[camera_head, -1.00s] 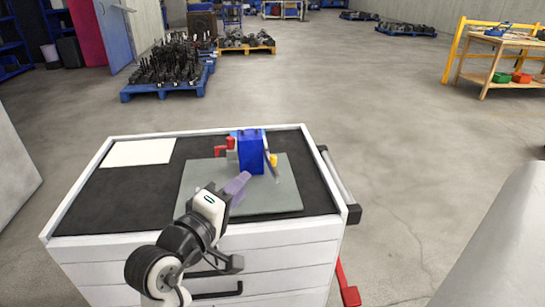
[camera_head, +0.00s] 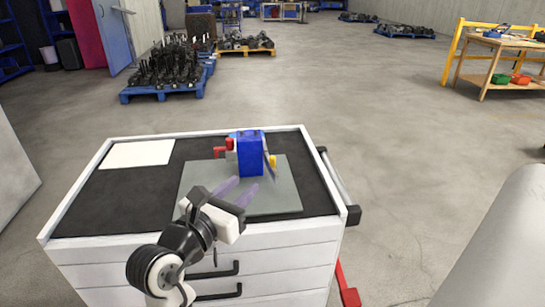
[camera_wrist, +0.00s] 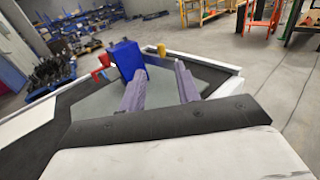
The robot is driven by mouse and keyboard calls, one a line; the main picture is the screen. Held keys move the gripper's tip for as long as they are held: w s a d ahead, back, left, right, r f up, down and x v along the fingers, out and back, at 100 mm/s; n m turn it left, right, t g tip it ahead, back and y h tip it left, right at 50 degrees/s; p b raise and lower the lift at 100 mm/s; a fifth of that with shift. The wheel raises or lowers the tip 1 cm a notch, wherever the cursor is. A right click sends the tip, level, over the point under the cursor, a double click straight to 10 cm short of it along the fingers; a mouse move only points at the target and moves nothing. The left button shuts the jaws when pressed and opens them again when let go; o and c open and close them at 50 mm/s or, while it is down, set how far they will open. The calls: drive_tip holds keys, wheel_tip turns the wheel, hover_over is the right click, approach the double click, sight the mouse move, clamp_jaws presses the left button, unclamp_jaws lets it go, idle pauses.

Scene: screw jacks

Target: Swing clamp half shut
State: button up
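The clamp device stands upright on a grey-green plate (camera_head: 275,200) on top of the drawer cabinet. It has a blue block (camera_head: 250,153), a red part (camera_head: 221,150) at its left, a thin grey lever at its right side, and a small yellow part (camera_head: 272,160). In the wrist view the blue block (camera_wrist: 126,60), red part (camera_wrist: 102,66) and yellow part (camera_wrist: 161,50) lie beyond my fingers. My gripper (camera_head: 237,188) has purple fingers spread apart with nothing between them. It is in front of the blue block, apart from it. The wrist view shows the gap between the fingers (camera_wrist: 160,88).
A white sheet (camera_head: 138,154) lies on the cabinet's black mat (camera_head: 125,200) at the back left. The mat's left part is clear. A handle rail (camera_head: 338,185) runs along the cabinet's right side. Loaded pallets (camera_head: 165,85) and a wooden workbench (camera_head: 500,55) stand far behind.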

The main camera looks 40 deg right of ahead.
sight(271, 159)
drive_tip(key=p+x, duration=0.1)
drive_tip(key=x, duration=1.2)
drive_tip(key=shift+d, duration=0.2)
clamp_jaws()
